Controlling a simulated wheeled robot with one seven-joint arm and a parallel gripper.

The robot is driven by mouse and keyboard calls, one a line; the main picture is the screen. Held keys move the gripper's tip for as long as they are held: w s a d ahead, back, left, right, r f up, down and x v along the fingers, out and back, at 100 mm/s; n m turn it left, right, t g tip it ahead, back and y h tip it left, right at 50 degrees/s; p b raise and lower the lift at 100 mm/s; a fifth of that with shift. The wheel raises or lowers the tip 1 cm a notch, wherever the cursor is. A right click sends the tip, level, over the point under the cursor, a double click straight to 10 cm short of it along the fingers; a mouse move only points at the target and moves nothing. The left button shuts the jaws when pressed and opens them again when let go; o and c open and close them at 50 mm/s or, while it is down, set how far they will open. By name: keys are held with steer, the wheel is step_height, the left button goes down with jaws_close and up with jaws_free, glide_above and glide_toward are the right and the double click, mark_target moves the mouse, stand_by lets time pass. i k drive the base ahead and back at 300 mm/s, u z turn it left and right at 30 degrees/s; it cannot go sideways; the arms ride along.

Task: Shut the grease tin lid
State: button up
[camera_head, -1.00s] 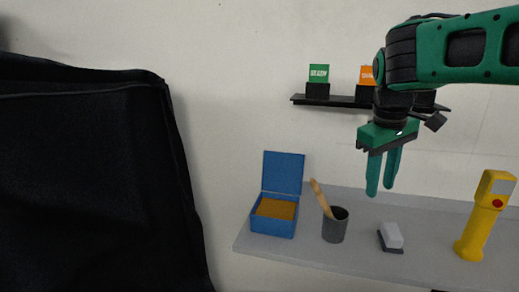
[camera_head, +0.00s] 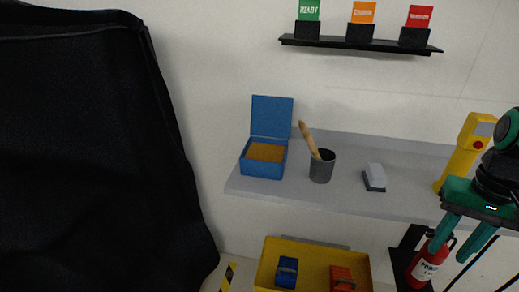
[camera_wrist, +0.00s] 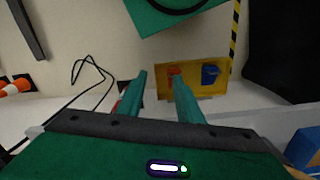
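The grease tin (camera_head: 262,168) is a blue box with an orange-brown filling, at the left end of the grey shelf. Its blue lid (camera_head: 271,117) stands open, upright at the back edge. A blue box corner, likely the tin, shows at the right edge of the wrist view (camera_wrist: 304,146). My gripper (camera_head: 452,252) is at the lower right in the head view, well to the right of the tin and apart from it. Its two green fingers are spread with nothing between them; they also show in the wrist view (camera_wrist: 158,82).
On the grey shelf (camera_head: 340,195) stand a grey cup (camera_head: 321,168) with a wooden-handled tool, a white-and-dark block (camera_head: 375,177) and a yellow device (camera_head: 464,152). Below are a yellow bin (camera_head: 312,257) and a red extinguisher (camera_head: 428,264). A black cover (camera_head: 90,150) fills the left.

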mark_target(271, 116)
steer(key=k, duration=0.6)
steer(key=u, duration=0.5)
steer(key=i, duration=1.3)
steer(key=z, duration=0.5)
